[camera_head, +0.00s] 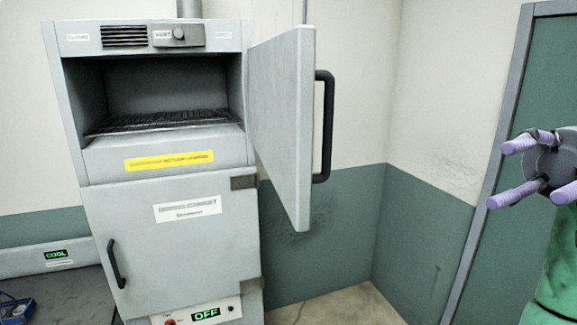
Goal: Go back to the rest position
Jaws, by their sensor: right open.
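My right gripper (505,175) is at the right edge of the head view, with purple fingers spread apart and nothing between them. It is in the air, well to the right of the oven and apart from its open door. Part of my green right arm shows below it and is cut off by the picture's edge. My left gripper is not in view.
A grey oven (165,215) stands at the left, its upper door (285,125) swung open to the right. The wire rack (160,121) inside looks empty. Its lower display (206,314) reads OFF. A bench (60,290) is at left. Space between the door and my gripper is clear.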

